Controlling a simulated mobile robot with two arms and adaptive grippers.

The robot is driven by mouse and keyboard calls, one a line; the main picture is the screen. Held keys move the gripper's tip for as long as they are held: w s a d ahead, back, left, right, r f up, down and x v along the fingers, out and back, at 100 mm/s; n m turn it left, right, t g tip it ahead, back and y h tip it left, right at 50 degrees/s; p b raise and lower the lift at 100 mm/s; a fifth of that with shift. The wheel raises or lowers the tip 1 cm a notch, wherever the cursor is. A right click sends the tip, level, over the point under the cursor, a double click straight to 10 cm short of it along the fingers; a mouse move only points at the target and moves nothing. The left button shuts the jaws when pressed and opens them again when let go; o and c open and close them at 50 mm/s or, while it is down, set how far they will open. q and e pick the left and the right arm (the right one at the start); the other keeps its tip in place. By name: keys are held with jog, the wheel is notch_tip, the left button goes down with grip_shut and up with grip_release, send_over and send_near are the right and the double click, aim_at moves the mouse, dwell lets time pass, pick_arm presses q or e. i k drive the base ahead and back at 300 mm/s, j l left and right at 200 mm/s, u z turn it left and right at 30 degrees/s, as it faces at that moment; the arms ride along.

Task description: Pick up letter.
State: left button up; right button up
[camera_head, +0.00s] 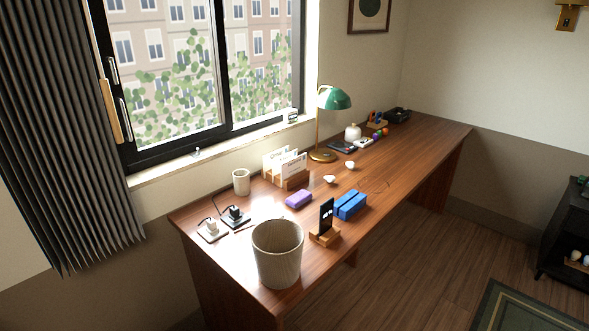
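Several white letters or cards (292,167) stand upright in a wooden letter holder (294,182) on the brown desk (350,215), near the window side. Dark print shows on some of them, too small to read. The lower parts of the letters are hidden in the holder. Neither of my grippers is in view.
A wood-grain bin (277,262) stands at the desk's near end. Floor (420,260) to the right is clear.

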aim_at(288, 168)
jog(key=l+u, duration=0.15)
jog(key=u, duration=0.3)
jog(key=i+l+u, duration=0.1)
jog(key=u, duration=0.35)
jog(key=l+u, duration=0.2)
jog(key=l, duration=0.3)
jog(key=l+u, duration=0.2)
jog(key=l, duration=0.3)
jog(key=k+l+u, duration=0.2)
jog(key=l, duration=0.25)
jog(key=l+u, duration=0.25)
jog(key=l, duration=0.25)
